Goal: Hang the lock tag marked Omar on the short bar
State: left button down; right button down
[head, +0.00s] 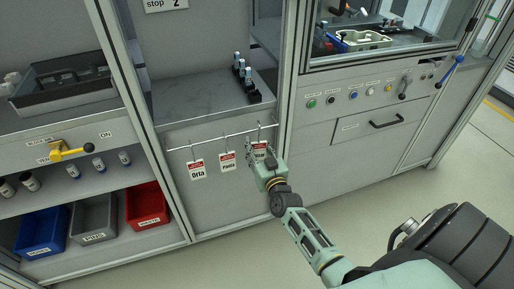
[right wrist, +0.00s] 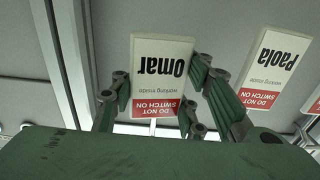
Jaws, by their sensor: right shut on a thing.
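The lock tag marked Omar (right wrist: 160,72), white with a red "Do not switch on" band, sits between the fingers of my right gripper (right wrist: 162,98) in the right wrist view, upside down there. In the head view my right gripper (head: 264,166) is at the right part of a thin bar (head: 209,140), shut on the Omar tag (head: 259,148), which it partly covers. I cannot tell whether this tag's hook rests on the bar. The Orla tag (head: 198,170) and Paola tag (head: 228,161) hang from the bar to the left. My left gripper is out of view.
Paola's tag (right wrist: 273,68) is close beside the gripper in the right wrist view. A cabinet post (head: 291,80) stands just right of the bar. A shelf with dark blocks (head: 246,80) is above. Red (head: 147,205), grey and blue bins stand lower left. A yellow-handled valve (head: 70,151) is left.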

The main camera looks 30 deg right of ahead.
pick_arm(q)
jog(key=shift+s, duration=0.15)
pick_arm(e)
jog(key=shift+s, duration=0.15)
jog(key=shift+s, duration=0.1)
pick_arm(q)
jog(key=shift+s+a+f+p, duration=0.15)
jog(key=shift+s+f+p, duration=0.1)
jog(key=shift+p, duration=0.1)
pick_arm(e)
jog(key=shift+s+a, duration=0.15)
jog(key=shift+s, duration=0.2)
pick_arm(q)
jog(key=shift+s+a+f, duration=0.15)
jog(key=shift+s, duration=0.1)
pick_arm(e)
jog(key=shift+s+a, duration=0.1)
jog(key=shift+s, duration=0.25)
